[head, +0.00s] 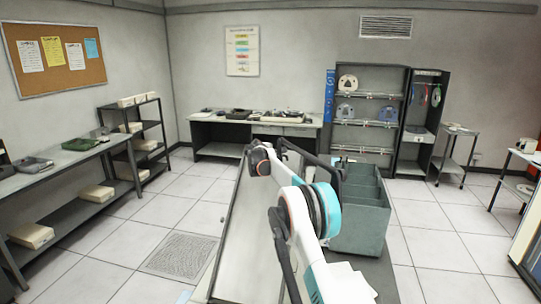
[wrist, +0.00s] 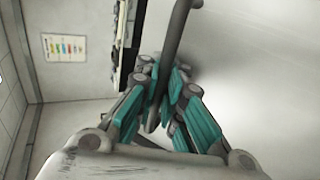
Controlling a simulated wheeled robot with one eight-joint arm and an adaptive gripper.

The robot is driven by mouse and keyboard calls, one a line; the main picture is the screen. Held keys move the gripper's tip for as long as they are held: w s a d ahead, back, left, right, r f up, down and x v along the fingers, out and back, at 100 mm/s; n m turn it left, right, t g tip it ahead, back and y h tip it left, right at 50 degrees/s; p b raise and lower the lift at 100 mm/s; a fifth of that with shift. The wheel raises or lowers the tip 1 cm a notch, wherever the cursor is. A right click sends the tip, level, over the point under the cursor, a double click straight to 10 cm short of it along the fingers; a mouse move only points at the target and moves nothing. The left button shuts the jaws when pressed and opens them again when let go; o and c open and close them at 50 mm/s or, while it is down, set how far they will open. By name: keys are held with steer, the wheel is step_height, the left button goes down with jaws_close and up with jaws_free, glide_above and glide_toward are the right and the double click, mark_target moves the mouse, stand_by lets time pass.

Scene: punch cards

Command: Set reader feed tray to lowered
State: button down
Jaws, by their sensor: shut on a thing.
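In the wrist view my gripper (wrist: 165,95) has its teal-padded fingers closed around a dark grey bar (wrist: 178,40). The bar runs from the top edge down between the fingers. A pale grey surface (wrist: 260,60) lies beside it to the right. In the head view my white and teal arm reaches forward over a long grey machine with a pale panel (head: 240,245).
A grey-green compartmented bin (head: 358,225) stands close to the right of my arm. A bench (head: 200,133) with devices stands at the back, and shelves (head: 365,125) stand back right. A long table (head: 60,160) lines the left.

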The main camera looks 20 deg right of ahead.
steer(key=shift+s+f, duration=0.1)
steer(key=shift+f, duration=0.15)
steer(key=c, duration=1.9)
jaws_free()
steer(key=shift+a, duration=0.1)
steer(key=shift+o, duration=1)
steer(key=shift+s+r, duration=0.1)
steer(key=shift+r, duration=0.1)
steer(key=v, duration=1.2)
